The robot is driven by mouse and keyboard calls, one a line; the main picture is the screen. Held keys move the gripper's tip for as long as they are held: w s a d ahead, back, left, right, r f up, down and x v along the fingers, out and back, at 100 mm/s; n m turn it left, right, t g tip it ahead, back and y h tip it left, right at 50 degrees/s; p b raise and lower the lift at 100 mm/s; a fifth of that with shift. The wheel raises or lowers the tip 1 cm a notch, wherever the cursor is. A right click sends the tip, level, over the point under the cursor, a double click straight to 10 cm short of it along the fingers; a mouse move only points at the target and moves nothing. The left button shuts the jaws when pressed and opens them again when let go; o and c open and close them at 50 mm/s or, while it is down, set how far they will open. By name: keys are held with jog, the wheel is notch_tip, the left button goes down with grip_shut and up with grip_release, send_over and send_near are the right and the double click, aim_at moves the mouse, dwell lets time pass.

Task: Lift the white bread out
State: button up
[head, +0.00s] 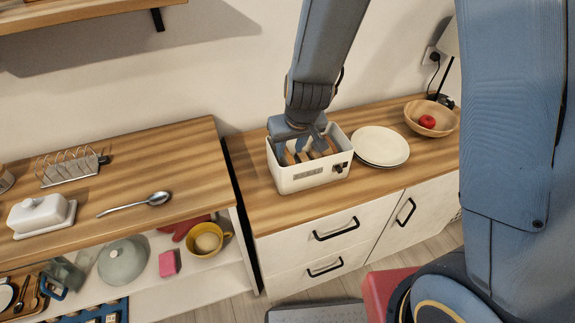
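A white toaster (305,180) stands on the wooden counter, with a dark lever on its front right. My gripper (301,150) points down into the top of the toaster. Its two fingers look spread apart, with their tips at or inside the toaster's opening. Brownish edges, perhaps of bread, show in the opening around the fingers. The gripper and the toaster's front wall hide most of what is inside. I cannot make out which slice is white bread, or whether a slice is held between the fingers.
White plates (381,146) are stacked just right of the toaster. A wooden bowl (431,118) with a red fruit stands farther right. On the left counter are a toast rack (72,167), a spoon (135,204) and a butter dish (40,215). Counter space left of the toaster is clear.

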aim_at(287, 154)
jog(key=b+x, duration=0.2)
jog(key=x, duration=0.3)
jog(key=shift+w+a+f, duration=0.1)
jog(key=shift+w+f, duration=0.05)
jog(key=shift+f, duration=0.15)
jog(key=shift+c, duration=0.2)
grip_shut()
